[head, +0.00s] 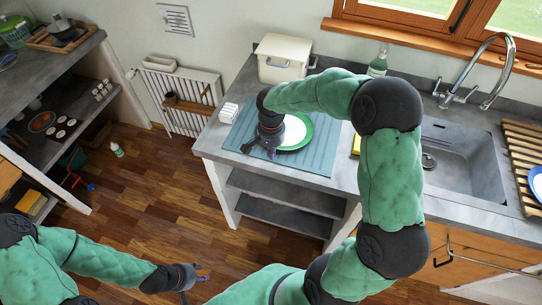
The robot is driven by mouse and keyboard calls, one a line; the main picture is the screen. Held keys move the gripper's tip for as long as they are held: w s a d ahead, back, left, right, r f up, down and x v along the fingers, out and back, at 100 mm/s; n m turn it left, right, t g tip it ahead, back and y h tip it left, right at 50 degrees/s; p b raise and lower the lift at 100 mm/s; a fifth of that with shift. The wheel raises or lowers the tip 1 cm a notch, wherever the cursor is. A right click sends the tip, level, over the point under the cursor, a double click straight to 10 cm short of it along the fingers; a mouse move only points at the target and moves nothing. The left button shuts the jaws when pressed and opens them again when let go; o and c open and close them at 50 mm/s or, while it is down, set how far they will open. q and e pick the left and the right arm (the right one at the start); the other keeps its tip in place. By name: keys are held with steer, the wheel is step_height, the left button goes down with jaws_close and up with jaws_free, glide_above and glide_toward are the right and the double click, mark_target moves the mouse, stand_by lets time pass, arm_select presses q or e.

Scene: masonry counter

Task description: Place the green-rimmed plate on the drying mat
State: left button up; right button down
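The green-rimmed plate (298,135) has a white centre and appears to lie flat on the blue ribbed drying mat (312,163) on the counter. My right arm crosses above it and hides part of its far side. My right gripper (259,150) points down over the mat at the plate's left edge. Its fingertips look spread apart with nothing clear between them; whether they touch the plate I cannot tell. My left gripper (202,273) is low at the bottom, over the floor in front of the counter, with its fingers apart and empty.
A cream bin (284,58) stands behind the mat, and a small white block (228,112) is at its left. A green bottle (378,62), a sink (462,160) with a tap, and a wooden rack (523,150) with a blue plate (537,182) are to the right.

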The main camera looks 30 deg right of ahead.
step_height(320, 180, up, 7)
steer(key=p, duration=0.1)
steer(key=shift+a, duration=0.15)
